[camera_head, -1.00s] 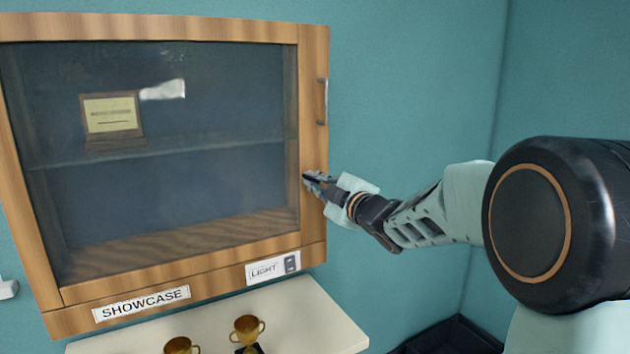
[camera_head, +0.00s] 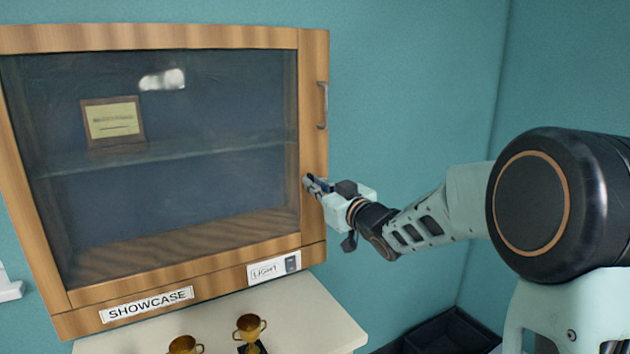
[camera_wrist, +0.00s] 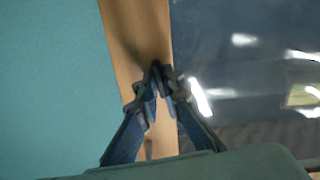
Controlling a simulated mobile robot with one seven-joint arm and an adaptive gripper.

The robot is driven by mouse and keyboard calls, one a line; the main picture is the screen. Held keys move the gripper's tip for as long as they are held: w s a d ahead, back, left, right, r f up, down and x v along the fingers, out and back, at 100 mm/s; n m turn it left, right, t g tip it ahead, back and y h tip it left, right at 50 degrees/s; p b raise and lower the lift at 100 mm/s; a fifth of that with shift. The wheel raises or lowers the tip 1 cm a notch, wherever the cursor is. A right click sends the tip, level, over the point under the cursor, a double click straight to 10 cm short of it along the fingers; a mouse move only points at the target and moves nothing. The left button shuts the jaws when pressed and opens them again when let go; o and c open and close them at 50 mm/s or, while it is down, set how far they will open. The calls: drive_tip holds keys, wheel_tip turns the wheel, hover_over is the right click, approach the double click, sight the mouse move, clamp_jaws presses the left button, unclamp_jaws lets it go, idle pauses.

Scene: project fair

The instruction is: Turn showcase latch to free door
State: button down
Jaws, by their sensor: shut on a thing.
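The wooden showcase (camera_head: 180,32) has a glass door with a wooden frame (camera_head: 313,150), and the door sits closed. My gripper (camera_head: 311,184) is at the lower right part of this frame, below the door handle. In the wrist view, my gripper (camera_wrist: 157,78) has its two fingertips drawn together against the wooden frame (camera_wrist: 140,35). It is shut on the latch, which the fingertips almost wholly hide, so its angle cannot be told.
A metal handle (camera_head: 323,105) is higher on the door frame. A light switch (camera_head: 291,264) is below the door. A white shelf (camera_head: 320,318) with gold trophies (camera_head: 249,328) stands underneath. A framed plaque (camera_head: 113,122) is inside. The wall to the right is clear.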

drive_tip(key=shift+r+m+p, duration=0.15)
drive_tip(key=shift+m+p, duration=0.2)
drive_tip(key=shift+m, duration=0.45)
drive_tip(key=c, duration=2.1)
unclamp_jaws()
drive_tip(key=v, duration=1.2)
